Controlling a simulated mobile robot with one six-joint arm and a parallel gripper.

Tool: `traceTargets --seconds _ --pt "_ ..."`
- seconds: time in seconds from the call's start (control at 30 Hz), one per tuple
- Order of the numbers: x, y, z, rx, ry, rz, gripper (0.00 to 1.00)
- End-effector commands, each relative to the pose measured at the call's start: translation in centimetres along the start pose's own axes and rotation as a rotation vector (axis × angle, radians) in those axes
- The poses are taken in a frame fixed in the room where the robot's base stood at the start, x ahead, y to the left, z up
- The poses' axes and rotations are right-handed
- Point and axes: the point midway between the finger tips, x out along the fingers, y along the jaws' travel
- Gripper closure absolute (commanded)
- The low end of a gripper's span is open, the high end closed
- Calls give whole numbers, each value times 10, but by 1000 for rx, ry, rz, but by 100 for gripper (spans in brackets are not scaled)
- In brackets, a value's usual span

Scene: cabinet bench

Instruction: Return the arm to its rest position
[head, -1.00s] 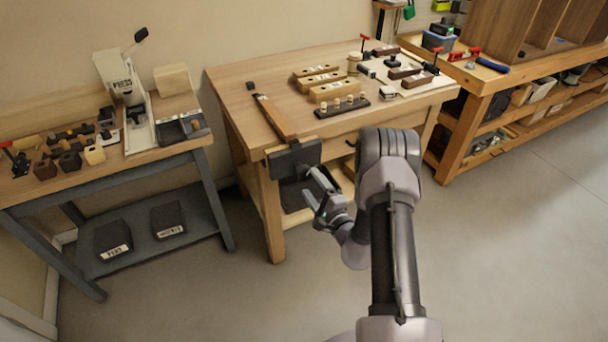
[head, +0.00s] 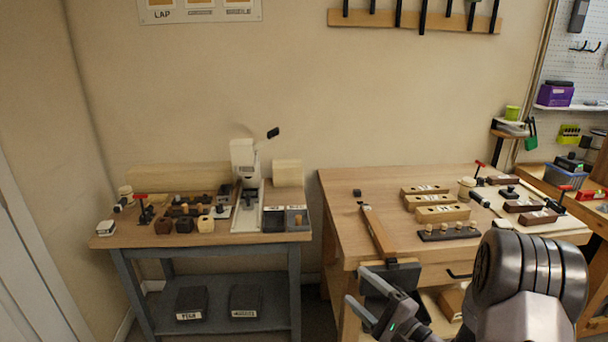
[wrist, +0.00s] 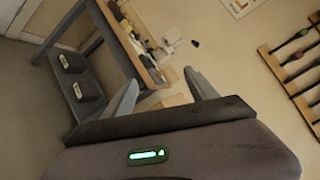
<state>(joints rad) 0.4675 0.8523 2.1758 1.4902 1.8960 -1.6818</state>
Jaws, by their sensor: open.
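My gripper (head: 368,298) is at the lower right of the head view, in front of the left end of the right workbench (head: 345,200). Its two fingers are spread apart, with nothing between them. In the wrist view, my gripper (wrist: 165,92) also shows both grey fingers apart and empty. My arm is folded, with its big dark joint at the lower right of the head view. The arm hides part of the bench's front and right side.
A smaller bench (head: 270,240) on the left bears a white machine (head: 244,165) and several small blocks. Dark boxes (head: 192,303) lie on its lower shelf. A dark vise (head: 392,276) sits on the right bench's front edge. A tool rack (head: 410,20) hangs on the wall.

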Motion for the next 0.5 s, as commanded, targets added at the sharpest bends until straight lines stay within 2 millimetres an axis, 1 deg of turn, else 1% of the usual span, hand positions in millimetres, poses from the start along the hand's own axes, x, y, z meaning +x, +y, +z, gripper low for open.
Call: traceTargets --seconds 0.03,0.07,0.1,0.17,0.2,0.23,0.27,0.3,0.33,0.4,0.47,0.5 --pt "10 -16 51 -10 -132 74 34" --pt "12 -20 83 -13 -213 137 34" --pt "10 -24 126 -25 -314 233 34" --pt "-7 -23 189 -71 -444 408 34" --pt "-27 -18 228 -125 -511 548 34" --pt "-45 -13 251 -176 -541 654 34" --pt "-65 -8 268 -235 -554 756 34" --pt "-92 -2 282 -328 -543 883 34" --pt "-111 1 287 -405 -517 965 34" --pt "-149 0 285 -590 -411 1102 34" --pt "-172 -8 276 -735 -298 1159 34" --pt "-183 -16 270 -815 -226 1172 34"
